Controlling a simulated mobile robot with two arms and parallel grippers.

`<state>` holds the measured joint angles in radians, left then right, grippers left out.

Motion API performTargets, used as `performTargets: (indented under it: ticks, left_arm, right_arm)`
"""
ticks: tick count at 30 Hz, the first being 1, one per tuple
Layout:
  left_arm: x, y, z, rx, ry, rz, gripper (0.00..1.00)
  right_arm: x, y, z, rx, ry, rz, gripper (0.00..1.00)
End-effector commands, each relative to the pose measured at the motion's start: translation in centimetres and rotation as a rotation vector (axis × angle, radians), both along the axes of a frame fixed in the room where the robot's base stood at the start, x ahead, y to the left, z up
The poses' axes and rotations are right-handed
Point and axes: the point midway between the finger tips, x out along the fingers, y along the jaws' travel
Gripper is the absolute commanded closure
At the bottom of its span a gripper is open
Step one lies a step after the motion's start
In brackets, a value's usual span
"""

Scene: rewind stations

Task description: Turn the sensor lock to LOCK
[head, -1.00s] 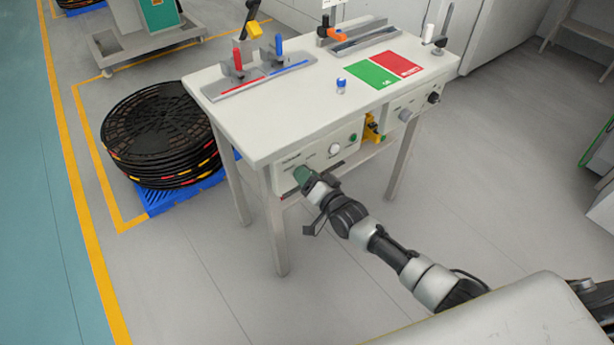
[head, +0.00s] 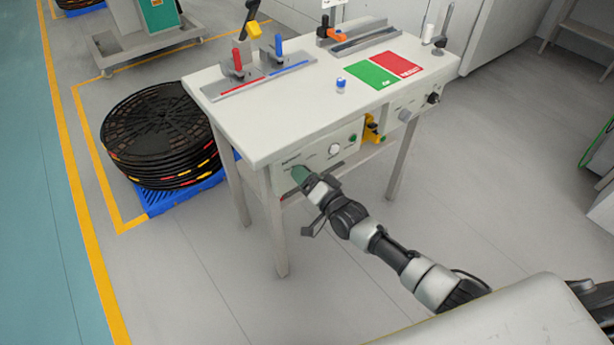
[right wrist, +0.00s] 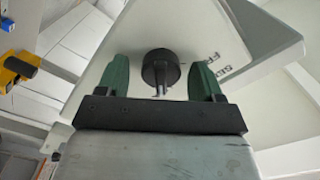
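A round black knob (right wrist: 160,68) with a thin ridge sits on a pale panel in the right wrist view. Partly readable print beside it seems to begin "SEN", so it looks like the sensor lock. My right gripper (right wrist: 159,80) is open, with one green finger on each side of the knob and a gap on both sides. In the head view my right gripper (head: 301,174) is at the left end of the table's front panel (head: 317,152) and hides the knob. My left gripper is not in view.
The panel also carries a white round control (head: 335,149) and a green button (head: 352,138). The white table (head: 300,105) above holds fixtures and a green and red mat (head: 371,75). Black reels (head: 160,135) are stacked at left. The floor in front is clear.

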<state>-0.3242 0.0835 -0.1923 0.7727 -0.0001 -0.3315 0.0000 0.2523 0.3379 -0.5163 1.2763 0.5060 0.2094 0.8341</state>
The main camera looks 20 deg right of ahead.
Motion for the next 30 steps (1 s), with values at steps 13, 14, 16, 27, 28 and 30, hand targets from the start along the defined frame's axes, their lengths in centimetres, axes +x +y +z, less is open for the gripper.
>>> performTargets:
  ticks: [13,14,16,27,28,30]
  left_arm:
    - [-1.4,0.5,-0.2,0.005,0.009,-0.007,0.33]
    - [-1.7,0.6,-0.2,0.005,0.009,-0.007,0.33]
    - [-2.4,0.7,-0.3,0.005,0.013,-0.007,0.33]
    - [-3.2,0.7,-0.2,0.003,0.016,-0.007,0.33]
    - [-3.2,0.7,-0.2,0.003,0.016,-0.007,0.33]
    - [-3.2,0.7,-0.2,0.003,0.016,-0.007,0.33]
  right_arm:
    - [-3.3,-1.2,0.0,-0.001,0.003,0.0,0.33]
    - [-3.9,-1.4,0.0,-0.001,0.003,0.0,0.33]
    - [-5.3,-1.9,0.0,-0.001,0.003,0.0,0.33]
    - [-9.9,-3.6,0.0,0.0,0.0,0.0,0.33]
    - [-10.0,-3.7,0.0,0.0,-0.001,-0.001,0.33]
    - [-10.2,-3.7,0.1,0.0,-0.001,0.0,0.33]
